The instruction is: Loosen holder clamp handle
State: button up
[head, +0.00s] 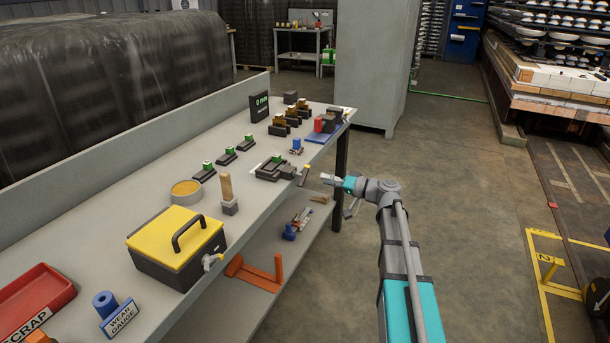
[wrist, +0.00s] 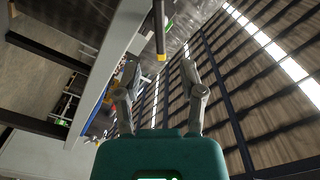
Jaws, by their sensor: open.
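The dark holder (head: 272,170) sits on a pale sheet near the front edge of the bench, with a small green part on top. A thin handle with a yellowish end (head: 304,176) stands at its right side, at the bench edge. In the wrist view a dark bar with a yellow tip (wrist: 160,45), which looks like this handle, hangs just beyond and between the fingertips. My gripper (head: 325,178) is open and empty, just right of the handle and apart from it. Its two spread fingers (wrist: 159,72) show in the wrist view.
The grey bench (head: 250,215) also carries a yellow-lidded box (head: 178,240), a red scrap bin (head: 35,298), a brush-like tool (head: 228,193) and several small blocks. A lower shelf (head: 250,300) holds an orange bracket (head: 262,275).

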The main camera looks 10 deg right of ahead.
aim_at(305, 172)
jog(key=shift+x, duration=3.9)
grip_shut()
